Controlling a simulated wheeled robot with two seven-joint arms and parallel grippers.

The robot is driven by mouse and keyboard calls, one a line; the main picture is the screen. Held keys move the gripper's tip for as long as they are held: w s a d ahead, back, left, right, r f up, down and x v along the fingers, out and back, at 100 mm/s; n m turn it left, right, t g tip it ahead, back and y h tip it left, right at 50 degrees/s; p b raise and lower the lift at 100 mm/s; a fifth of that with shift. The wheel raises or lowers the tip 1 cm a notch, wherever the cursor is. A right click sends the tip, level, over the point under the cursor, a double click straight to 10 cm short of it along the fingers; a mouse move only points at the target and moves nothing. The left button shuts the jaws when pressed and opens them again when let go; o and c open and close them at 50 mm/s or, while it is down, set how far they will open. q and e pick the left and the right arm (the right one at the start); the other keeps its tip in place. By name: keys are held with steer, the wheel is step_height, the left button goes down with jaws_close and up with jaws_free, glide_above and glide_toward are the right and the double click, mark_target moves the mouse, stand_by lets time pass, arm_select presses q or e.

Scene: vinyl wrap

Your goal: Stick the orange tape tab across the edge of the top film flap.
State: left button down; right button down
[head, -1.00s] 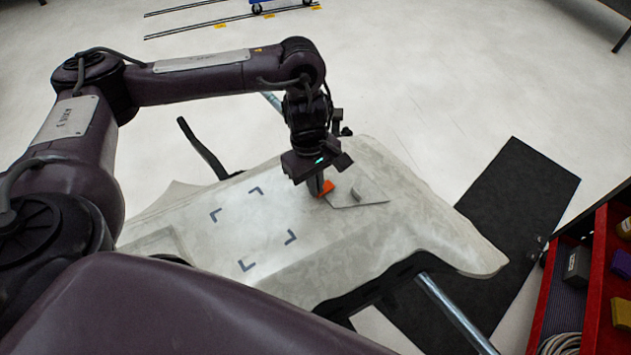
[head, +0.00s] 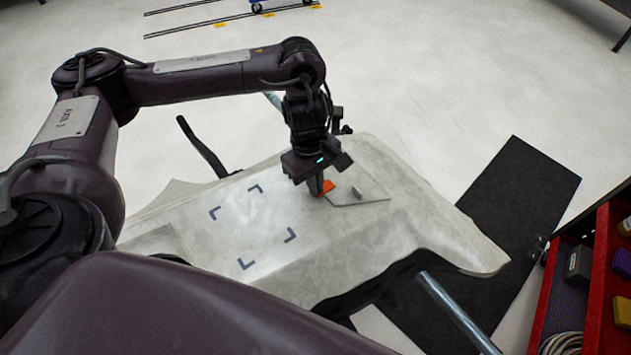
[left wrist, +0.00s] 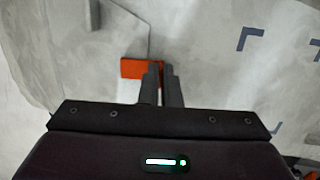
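The orange tape tab (head: 328,187) is at the fingertips of my left gripper (head: 319,194), low over the pale film sheet. In the left wrist view the tab (left wrist: 138,68) juts out left of the two dark fingers (left wrist: 161,68), which are close together on its end. A white strip shows just below it. The film flap (head: 366,198) is a grey pointed piece beside the tab, with a small grey knob on it. The flap's edge (left wrist: 132,52) reaches the tab in the left wrist view. Whether the tab touches the film is hidden. My right gripper is out of view.
Dark corner marks (head: 243,264) are on the film left of the gripper. A black mat (head: 520,185) lies on the floor at right. A red bin (head: 597,290) with small blocks stands at far right. A metal tube (head: 455,310) sticks out at the front.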

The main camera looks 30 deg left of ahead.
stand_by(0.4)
arm_select(q)
steer(key=c, duration=1.6)
jaws_free()
steer(key=shift+o, duration=0.2)
steer(key=r, duration=0.2)
steer(key=r+p, duration=0.1)
steer(key=r, duration=0.2)
steer(key=a+r+p, duration=0.1)
steer(key=r, duration=0.1)
steer(key=shift+w+r, duration=0.25)
steer(key=shift+r, duration=0.05)
